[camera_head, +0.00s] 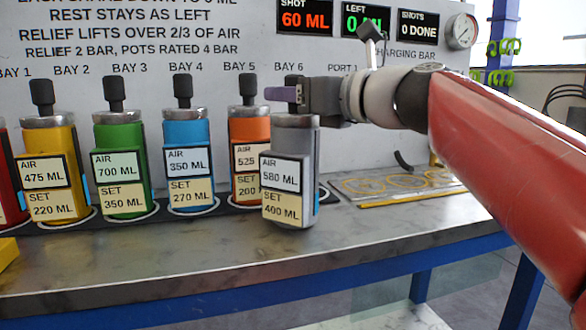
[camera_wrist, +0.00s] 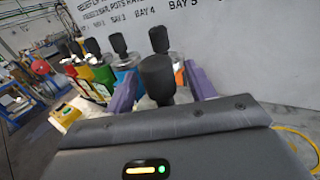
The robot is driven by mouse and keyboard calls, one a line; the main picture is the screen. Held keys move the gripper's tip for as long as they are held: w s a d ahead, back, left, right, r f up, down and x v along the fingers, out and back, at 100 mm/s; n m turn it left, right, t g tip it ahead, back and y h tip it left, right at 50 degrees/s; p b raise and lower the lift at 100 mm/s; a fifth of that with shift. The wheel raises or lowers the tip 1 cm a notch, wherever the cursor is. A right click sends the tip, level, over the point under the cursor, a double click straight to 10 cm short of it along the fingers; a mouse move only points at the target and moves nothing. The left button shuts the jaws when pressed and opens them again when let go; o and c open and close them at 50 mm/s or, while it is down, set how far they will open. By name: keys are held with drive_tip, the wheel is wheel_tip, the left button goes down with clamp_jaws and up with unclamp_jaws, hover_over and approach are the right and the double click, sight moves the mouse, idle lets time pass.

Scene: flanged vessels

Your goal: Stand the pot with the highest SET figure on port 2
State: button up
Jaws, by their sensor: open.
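The grey pot (camera_head: 289,185) reads AIR 580 ML, SET 400 ML, the highest SET figure I can read. It is upright in front of the row near Bay 6; whether its base touches the bench is unclear. My gripper (camera_head: 290,96) is open at its top, with purple fingers either side of its black knob (camera_wrist: 157,76). The green pot (camera_head: 122,165) reads SET 350, the blue pot (camera_head: 186,160) 270, the yellow pot (camera_head: 46,172) 220, the orange pot (camera_head: 248,135) apparently 200. The red pot (camera_head: 8,180) is cut off. The Port 2 label is hidden behind my arm.
The charging plate (camera_head: 405,184) with yellow rings lies at right, partly behind my arm; a dark curved piece (camera_head: 403,161) is above it. Displays read SHOT 60 ML (camera_head: 305,20), LEFT 0 ML, SHOTS 0 DONE. The front bench strip (camera_head: 150,255) is mostly clear.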

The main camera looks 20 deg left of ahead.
drive_tip(key=shift+c, duration=0.4)
clamp_jaws()
idle(0.8)
drive_tip(key=shift+r, duration=0.1)
